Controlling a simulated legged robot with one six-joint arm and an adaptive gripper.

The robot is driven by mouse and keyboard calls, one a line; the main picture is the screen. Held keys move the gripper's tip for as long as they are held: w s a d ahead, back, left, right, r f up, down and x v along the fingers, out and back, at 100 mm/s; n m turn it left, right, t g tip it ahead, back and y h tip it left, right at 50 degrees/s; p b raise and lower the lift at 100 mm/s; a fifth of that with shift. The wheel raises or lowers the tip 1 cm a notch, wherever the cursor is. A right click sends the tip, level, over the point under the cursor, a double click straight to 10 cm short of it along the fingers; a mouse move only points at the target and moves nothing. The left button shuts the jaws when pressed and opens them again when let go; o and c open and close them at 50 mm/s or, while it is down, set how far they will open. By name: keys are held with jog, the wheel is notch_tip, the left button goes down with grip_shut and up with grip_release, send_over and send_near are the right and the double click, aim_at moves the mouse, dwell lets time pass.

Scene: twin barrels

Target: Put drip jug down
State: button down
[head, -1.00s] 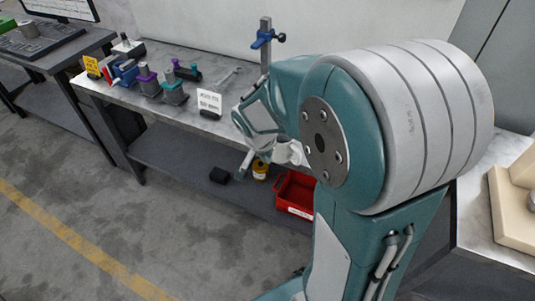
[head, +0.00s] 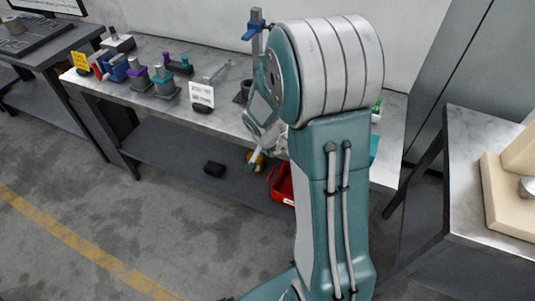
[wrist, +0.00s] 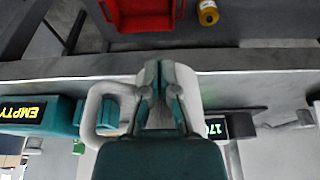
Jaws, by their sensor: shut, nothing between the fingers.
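A pale grey-white jug with a loop handle (wrist: 98,108) shows in the wrist view. It is behind my gripper, which hides most of its body. My gripper (wrist: 163,75) has its fingers together over the jug's middle, with nothing seen between them. I cannot tell whether the fingers touch the jug. In the head view my gripper (head: 256,160) is at the front edge of the workbench (head: 225,113), and my arm hides the jug there.
A teal unit marked EMPTY (wrist: 35,115) and a dark numeric display (wrist: 232,126) flank the jug. Clamps and a white sign (head: 202,95) stand left.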

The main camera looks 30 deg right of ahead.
jog(key=w+d, duration=0.1)
jog(key=d, duration=0.1)
jog(key=w+d, duration=0.2)
jog(key=shift+w+d, duration=0.1)
dwell(0.6)
